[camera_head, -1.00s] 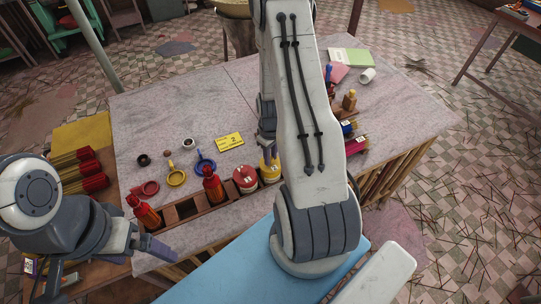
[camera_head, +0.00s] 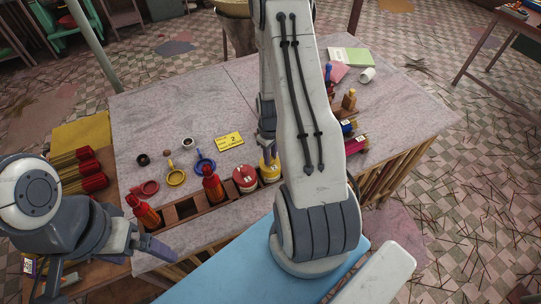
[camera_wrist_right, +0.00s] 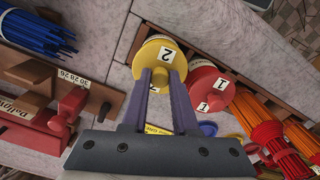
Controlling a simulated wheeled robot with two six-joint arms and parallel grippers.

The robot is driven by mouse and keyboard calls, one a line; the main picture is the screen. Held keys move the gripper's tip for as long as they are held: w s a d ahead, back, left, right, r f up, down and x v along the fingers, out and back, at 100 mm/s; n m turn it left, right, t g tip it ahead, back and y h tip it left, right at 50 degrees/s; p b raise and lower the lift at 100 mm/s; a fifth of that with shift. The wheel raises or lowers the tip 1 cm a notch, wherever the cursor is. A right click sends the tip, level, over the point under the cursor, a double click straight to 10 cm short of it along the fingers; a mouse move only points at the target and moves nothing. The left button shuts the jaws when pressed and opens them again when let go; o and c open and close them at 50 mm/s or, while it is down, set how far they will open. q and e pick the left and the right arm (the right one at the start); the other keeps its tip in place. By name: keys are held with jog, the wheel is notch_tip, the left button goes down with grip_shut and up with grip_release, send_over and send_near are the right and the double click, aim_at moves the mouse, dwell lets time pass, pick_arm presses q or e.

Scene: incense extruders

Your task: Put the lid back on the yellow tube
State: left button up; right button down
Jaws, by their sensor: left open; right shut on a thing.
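The yellow tube (camera_head: 269,173) stands upright in the wooden rack, beside the red tube (camera_head: 244,178). My right gripper (camera_head: 268,147) is directly above it, pointing down. In the right wrist view, the round yellow lid (camera_wrist_right: 160,50) with a "2" label lies between and beyond the fingertips, and my right gripper (camera_wrist_right: 156,75) is shut on it. The lid is at the tube's top; whether it is fully seated is hidden. The red tube with "1" labels (camera_wrist_right: 208,88) is close beside it. My left gripper (camera_head: 105,268) is open and empty at the lower left, away from the tubes.
A yellow "2" card (camera_head: 229,141) lies nearby. Blue sticks (camera_wrist_right: 38,30) show in the wrist view.

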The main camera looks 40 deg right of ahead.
jog(key=shift+f, duration=0.1)
dwell(0.7)
jog(key=c, duration=0.6)
grip_release()
jog(key=o, duration=0.5)
jog(key=shift+r+p, duration=2.7)
jog(key=shift+r, duration=0.85)
jog(key=shift+c, duration=0.5)
